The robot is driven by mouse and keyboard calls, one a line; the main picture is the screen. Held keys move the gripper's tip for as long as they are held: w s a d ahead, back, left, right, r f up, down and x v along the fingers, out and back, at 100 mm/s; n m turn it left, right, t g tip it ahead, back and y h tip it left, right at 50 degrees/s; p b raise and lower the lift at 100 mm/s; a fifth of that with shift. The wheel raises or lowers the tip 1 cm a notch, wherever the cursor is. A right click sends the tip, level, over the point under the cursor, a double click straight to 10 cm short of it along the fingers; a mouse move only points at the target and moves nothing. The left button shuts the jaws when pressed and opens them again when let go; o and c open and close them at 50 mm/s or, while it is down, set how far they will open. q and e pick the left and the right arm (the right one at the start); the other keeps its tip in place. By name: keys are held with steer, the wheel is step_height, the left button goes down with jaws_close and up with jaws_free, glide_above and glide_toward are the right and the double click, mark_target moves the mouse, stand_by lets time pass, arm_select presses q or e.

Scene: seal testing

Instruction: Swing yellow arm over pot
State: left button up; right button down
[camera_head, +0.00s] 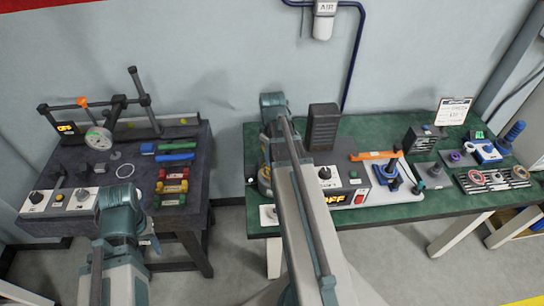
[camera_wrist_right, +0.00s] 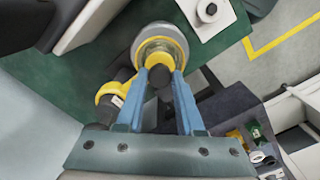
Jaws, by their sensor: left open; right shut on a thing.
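In the right wrist view, the pot (camera_wrist_right: 160,42) is a round, glassy cup with a grey and yellow rim, on the green table. A yellow arm (camera_wrist_right: 113,92) with a dark handle lies beside it, left of the fingers. My right gripper (camera_wrist_right: 160,80) is shut on a dark round knob by the pot's near edge; I cannot tell if the knob belongs to the yellow arm. In the head view, the pot (camera_head: 265,181) is partly hidden by my right arm. My left gripper (camera_head: 121,198) is open at the dark table's front; its fingertips are hard to make out.
The green table (camera_head: 232,150) also holds a black ribbed block (camera_head: 322,127), a control box with an OFF display (camera_head: 336,199), an orange bar (camera_head: 374,155) and several fixtures. The dark table (camera_head: 188,218) at left carries a test rig with a dial (camera_head: 98,139) and coloured blocks.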

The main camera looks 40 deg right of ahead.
steer(key=c, duration=0.5)
jaws_free()
steer(key=shift+d, duration=0.1)
steer(key=shift+c, duration=0.2)
steer(key=shift+r, duration=0.1)
step_height(320, 180, up, 14)
steer(key=p, duration=1.3)
steer(key=shift+f+p, duration=0.2)
steer(key=shift+p, duration=0.2)
steer(key=s+a+f+b, duration=0.2)
steer(key=a+f+b, duration=0.1)
steer(key=a, duration=0.8)
steer(key=s+a+f+b, duration=0.2)
steer(key=a+f+b, duration=0.2)
steer(key=a, duration=0.8)
steer(key=s+a+f+n+h+b, duration=0.1)
steer(key=a+f+b, duration=0.3)
steer(key=a, duration=0.7)
steer(key=shift+s+a+f, duration=0.15)
steer(key=shift+s+a, duration=0.05)
steer(key=shift+s, duration=0.4)
